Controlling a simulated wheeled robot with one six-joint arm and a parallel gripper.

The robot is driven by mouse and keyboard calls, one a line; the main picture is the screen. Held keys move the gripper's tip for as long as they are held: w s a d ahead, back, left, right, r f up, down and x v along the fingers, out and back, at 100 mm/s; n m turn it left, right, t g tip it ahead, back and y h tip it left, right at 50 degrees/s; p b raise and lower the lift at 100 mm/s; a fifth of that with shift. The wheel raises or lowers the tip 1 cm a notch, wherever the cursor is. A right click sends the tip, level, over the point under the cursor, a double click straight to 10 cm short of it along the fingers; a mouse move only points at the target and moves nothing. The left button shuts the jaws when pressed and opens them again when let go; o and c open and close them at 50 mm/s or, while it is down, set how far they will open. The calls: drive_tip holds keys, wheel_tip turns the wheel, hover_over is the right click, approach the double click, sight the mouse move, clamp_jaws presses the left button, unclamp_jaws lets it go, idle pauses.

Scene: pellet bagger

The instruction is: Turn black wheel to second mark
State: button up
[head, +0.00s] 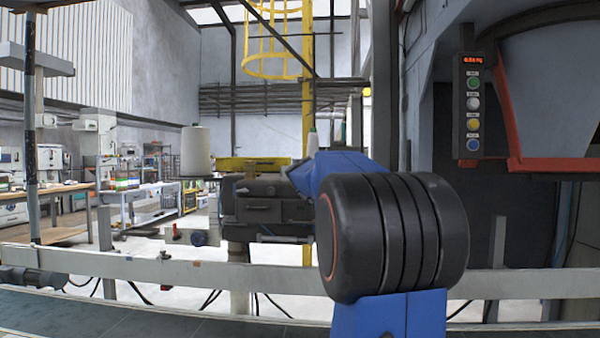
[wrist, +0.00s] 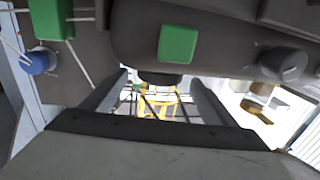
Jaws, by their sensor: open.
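The dark grey sewing head (head: 265,205) hangs at the middle of the head view, partly hidden by my blue and black arm. In the wrist view its underside or side (wrist: 225,35) fills the top, with a green square (wrist: 178,43) on it. My gripper (wrist: 160,82) is open, its two fingers apart and pointing at the sewing head. A short dark round part (wrist: 160,77) shows between the fingertips; I cannot tell if it is the black wheel. No marks are readable. In the head view my gripper is hidden behind my arm.
A blue knob (wrist: 38,61) and a grey knob (wrist: 288,64) sit on either side in the wrist view. A conveyor rail (head: 120,265) crosses the front. A white thread cone (head: 197,150) stands left of the sewing head. A button panel (head: 472,105) hangs at right.

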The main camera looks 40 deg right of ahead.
drive_tip(key=shift+x, duration=1.3)
drive_tip(key=c, duration=1)
drive_tip(key=shift+c, duration=0.2)
drive_tip(key=shift+w+a+r+m+g+h, duration=0.2)
drive_tip(key=shift+r+m+g+h, duration=0.1)
drive_tip(key=shift+m+g+h, duration=0.35)
drive_tip(key=shift+w+f+m+g+h, duration=0.15)
drive_tip(key=shift+f+m+g+h, duration=0.05)
drive_tip(key=shift+m+g+h, duration=0.75)
drive_tip(key=g, duration=0.1)
drive_tip(key=m+g+h, duration=0.1)
drive_tip(key=m+g, duration=0.1)
drive_tip(key=shift+w+a+f+g+h, duration=0.1)
drive_tip(key=shift+w+g+h, duration=0.15)
drive_tip(key=shift+g+h, duration=0.15)
drive_tip(key=m+g, duration=0.2)
drive_tip(key=m+g+h, duration=0.1)
drive_tip(key=m+g, duration=0.1)
drive_tip(key=g, duration=0.1)
drive_tip(key=m+g, duration=0.1)
drive_tip(key=g, duration=0.2)
drive_tip(key=shift+w+m, duration=0.35)
drive_tip(key=shift+m, duration=0.05)
drive_tip(key=shift+g, duration=0.5)
